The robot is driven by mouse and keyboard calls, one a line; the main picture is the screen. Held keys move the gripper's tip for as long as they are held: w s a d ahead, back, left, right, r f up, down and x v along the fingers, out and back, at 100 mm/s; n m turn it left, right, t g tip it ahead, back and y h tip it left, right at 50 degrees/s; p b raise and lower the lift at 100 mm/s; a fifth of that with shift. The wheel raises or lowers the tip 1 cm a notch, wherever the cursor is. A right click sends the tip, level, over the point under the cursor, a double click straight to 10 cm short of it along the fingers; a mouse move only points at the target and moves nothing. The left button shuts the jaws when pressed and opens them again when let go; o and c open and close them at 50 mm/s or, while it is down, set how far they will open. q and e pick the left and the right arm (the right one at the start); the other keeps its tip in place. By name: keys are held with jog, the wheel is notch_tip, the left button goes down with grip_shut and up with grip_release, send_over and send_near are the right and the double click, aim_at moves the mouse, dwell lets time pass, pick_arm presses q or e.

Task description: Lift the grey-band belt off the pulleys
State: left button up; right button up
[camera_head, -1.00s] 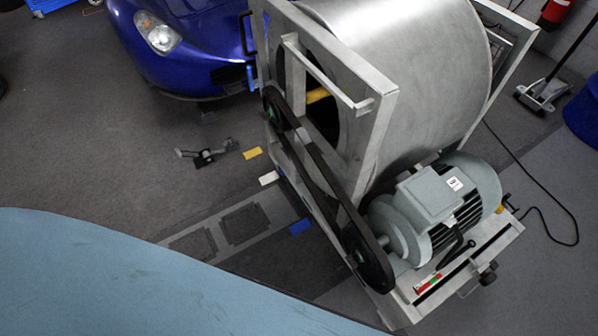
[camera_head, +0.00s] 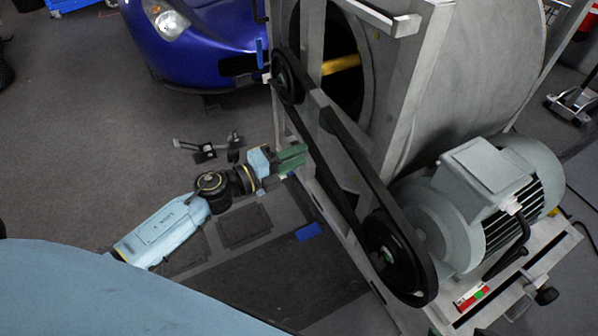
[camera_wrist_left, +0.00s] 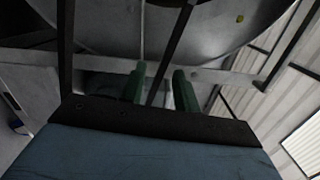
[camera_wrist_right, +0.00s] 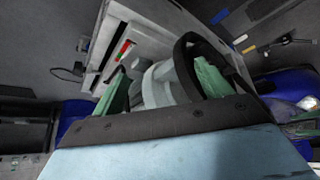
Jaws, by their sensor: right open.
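A black belt (camera_head: 372,178) runs in a long loop around a small upper pulley (camera_head: 288,78) and a larger lower pulley (camera_head: 393,252). I cannot make out a grey band on it. My left gripper (camera_head: 304,158) has its green fingers just left of the belt's left run, at about mid-height. In the left wrist view, its fingers (camera_wrist_left: 159,88) are apart and a dark strip passes between them. My right gripper (camera_wrist_right: 163,85) shows in the right wrist view, open, with the black loop around the lower pulley (camera_wrist_right: 187,50) in front of its fingers.
A grey motor (camera_head: 485,185) sits on a plate right of the lower pulley. A pale metal frame (camera_head: 425,80) and a big drum (camera_head: 480,70) stand behind the belt. A blue car (camera_head: 200,45) stands at the back left.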

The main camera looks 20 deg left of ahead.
aim_at(345, 136)
pick_arm(q)
jog(key=w+d, duration=0.2)
jog(key=w, duration=0.1)
jog(key=w+d+r+m, duration=0.1)
jog(key=w+d, duration=0.1)
jog(key=d, duration=0.1)
jog(key=w+d+m+h+b, duration=0.1)
jog(key=w+d, duration=0.2)
jog(key=shift+w+r, duration=0.25)
jog(key=shift+w, duration=0.05)
jog(key=shift+w+d, duration=0.25)
jog(key=shift+w, duration=0.1)
pick_arm(e)
jog(key=shift+w+a+r+t+y, duration=0.2)
jog(key=shift+w+r+t, duration=0.2)
jog(key=shift+r, duration=0.3)
jog(key=shift+w+a+r+t+y, duration=0.15)
jog(key=shift+w+r+t, duration=0.25)
jog(key=shift+r, duration=0.3)
pick_arm(q)
grip_shut()
jog(key=shift+r, duration=0.1)
pick_arm(e)
jog(key=shift+r, duration=0.1)
pick_arm(q)
jog(key=shift+w+a+r, duration=0.25)
jog(key=shift+a, duration=0.05)
pick_arm(e)
jog(key=shift+r, duration=0.15)
